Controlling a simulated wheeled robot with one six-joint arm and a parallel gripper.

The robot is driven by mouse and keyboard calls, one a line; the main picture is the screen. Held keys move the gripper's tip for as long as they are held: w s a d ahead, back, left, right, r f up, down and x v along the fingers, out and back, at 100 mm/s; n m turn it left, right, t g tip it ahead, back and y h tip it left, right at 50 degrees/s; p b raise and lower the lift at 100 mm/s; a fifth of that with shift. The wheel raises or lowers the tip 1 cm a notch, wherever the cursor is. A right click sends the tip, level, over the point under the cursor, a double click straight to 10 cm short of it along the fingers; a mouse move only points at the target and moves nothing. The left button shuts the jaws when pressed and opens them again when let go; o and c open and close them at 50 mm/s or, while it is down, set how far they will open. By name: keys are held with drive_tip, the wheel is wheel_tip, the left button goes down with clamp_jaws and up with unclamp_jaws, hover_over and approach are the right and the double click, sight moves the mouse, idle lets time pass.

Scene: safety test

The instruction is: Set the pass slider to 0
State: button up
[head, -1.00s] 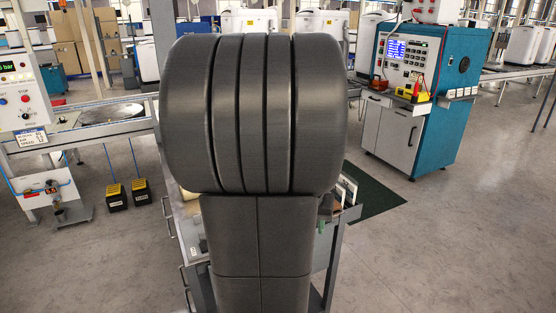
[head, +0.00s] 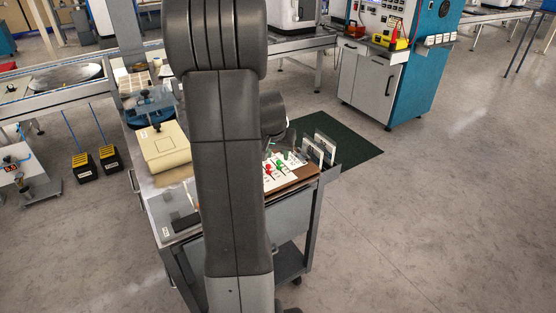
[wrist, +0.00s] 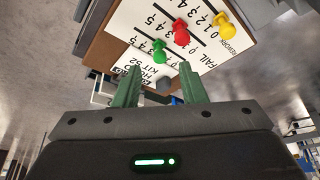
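The slider board (wrist: 118,30) is white on a brown base and fills the top of the wrist view. It carries a green knob (wrist: 159,50), a red knob (wrist: 181,33) and a yellow knob (wrist: 221,26), with printed number scales. FAIL and REWORK labels show; I cannot read a PASS label or the green knob's exact value. My gripper (wrist: 160,85) has green fingers, apart and empty, pointing toward the board, short of the green knob. In the head view the board (head: 271,184) is partly hidden by my arm.
The board lies on a cart (head: 200,255) at its right side, next to upright cards (head: 324,148). A teal cabinet (head: 413,85) stands behind. The floor at right is clear.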

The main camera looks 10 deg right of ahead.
sight(279, 161)
drive_tip(key=shift+x, duration=1.75)
clamp_jaws()
